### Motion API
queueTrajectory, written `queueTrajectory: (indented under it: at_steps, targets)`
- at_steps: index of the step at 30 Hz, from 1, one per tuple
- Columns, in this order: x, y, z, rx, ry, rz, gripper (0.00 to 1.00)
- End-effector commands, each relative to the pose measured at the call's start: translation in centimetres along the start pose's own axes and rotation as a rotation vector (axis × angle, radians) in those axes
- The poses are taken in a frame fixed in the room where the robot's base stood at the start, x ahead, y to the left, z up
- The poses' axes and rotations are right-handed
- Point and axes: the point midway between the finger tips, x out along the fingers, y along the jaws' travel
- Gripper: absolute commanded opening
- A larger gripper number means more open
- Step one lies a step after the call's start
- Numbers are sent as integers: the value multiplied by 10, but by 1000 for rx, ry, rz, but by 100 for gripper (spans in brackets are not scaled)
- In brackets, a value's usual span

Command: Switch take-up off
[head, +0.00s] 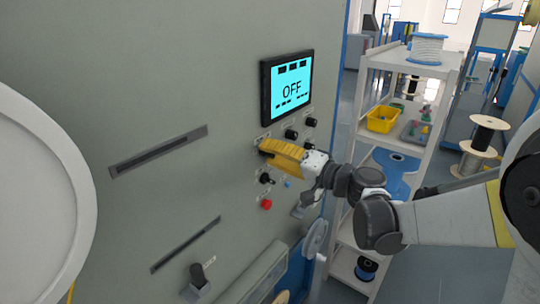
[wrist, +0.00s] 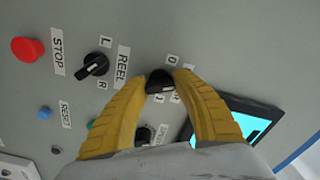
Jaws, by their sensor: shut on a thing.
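In the wrist view, my gripper (wrist: 160,82) is shut on a black rotary knob (wrist: 158,79) with a fingertip on each side. Small labels beside the knob appear to be 0 and 1. Its exact pointer direction is partly hidden by the fingers. In the head view the gripper covers the knob.
A black REEL selector (wrist: 94,65) marked L and R, a red STOP button (wrist: 27,50) and a blue RESET button (wrist: 43,112) sit near the held knob. Another black knob (wrist: 145,135) is close to the fingers. A white shelf (head: 412,62) stands to the right.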

Motion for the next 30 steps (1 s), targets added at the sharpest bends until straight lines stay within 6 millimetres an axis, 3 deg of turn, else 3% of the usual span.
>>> queueTrajectory:
  at_steps: [13, 30]
  targets:
    - [0, 0, 0, -273, 1, -1, 3]
    - [0, 0, -1, -334, 1, -1, 2]
